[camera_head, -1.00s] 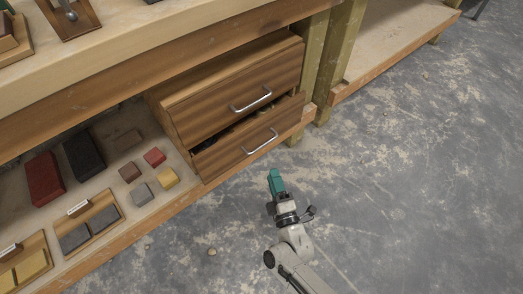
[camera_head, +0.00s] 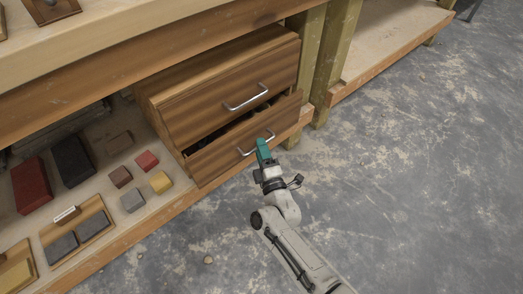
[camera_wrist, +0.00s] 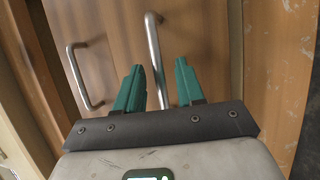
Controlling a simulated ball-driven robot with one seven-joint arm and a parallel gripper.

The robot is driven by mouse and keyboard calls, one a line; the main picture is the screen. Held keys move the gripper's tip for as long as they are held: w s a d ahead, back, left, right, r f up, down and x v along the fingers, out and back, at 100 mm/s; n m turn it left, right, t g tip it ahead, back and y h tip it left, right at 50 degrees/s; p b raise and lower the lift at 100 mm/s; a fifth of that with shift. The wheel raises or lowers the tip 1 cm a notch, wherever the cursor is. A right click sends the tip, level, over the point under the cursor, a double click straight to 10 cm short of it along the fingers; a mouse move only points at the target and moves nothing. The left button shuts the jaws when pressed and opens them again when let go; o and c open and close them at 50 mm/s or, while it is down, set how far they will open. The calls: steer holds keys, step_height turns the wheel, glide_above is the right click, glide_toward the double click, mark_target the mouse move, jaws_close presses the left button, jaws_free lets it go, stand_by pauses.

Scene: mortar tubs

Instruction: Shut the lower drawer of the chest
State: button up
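The wooden chest (camera_head: 178,72) stands on the lower shelf of the bench. Its lower drawer (camera_head: 222,161) is pulled out a little, with dark contents in the gap at its top. The lower drawer's metal handle (camera_head: 247,152) also shows in the wrist view (camera_wrist: 154,50). My gripper (camera_head: 263,146) is at the right part of this handle, in front of the drawer. In the wrist view my gripper (camera_wrist: 158,82) has its two green fingers apart, with the handle appearing between them. I cannot tell whether they touch it.
The upper drawer (camera_head: 225,95) is above, with its own handle (camera_wrist: 80,78). A wooden bench post (camera_head: 335,60) stands right of the chest. The floor (camera_head: 400,190) to the right is clear.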

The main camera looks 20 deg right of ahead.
jaws_close()
stand_by(0.6)
